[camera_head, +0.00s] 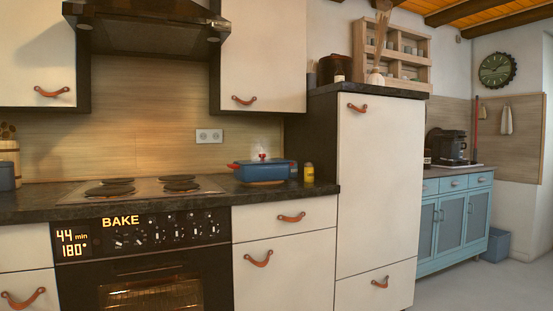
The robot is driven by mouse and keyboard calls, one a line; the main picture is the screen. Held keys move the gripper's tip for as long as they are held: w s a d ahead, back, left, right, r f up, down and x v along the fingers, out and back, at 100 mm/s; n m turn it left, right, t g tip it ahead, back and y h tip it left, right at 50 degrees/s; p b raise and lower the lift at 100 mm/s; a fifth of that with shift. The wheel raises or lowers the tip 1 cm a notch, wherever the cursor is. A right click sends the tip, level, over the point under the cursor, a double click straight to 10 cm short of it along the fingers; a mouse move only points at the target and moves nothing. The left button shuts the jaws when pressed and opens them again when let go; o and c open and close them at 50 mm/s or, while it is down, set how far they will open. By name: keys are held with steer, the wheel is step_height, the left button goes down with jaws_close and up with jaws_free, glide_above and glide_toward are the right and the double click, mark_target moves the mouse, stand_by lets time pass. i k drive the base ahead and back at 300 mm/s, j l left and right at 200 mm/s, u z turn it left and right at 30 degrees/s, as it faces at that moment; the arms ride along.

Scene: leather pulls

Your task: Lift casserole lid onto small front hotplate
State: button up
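A blue casserole (263,174) stands on the dark worktop, right of the cooktop. Its lid (263,160) appears to be on it, with a red knob on top; the pot's rim is too small to see clearly. A red handle sticks out at the left, and faint steam shows above the knob. The cooktop (145,197) has several dark hotplates. The front right hotplate (181,187) looks smaller than the front left hotplate (109,191). Both are bare. My gripper is not in view.
A yellow jar (309,173) stands close to the right of the casserole, with a tall cabinet (378,190) beyond it. The range hood (145,25) hangs over the cooktop. The oven (145,260) below shows BAKE and 180°. Worktop between casserole and cooktop is clear.

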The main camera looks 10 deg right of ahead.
mark_target(263, 159)
steer(key=i+z, duration=0.4)
steer(key=i+j+z, duration=0.15)
steer(key=z, duration=0.25)
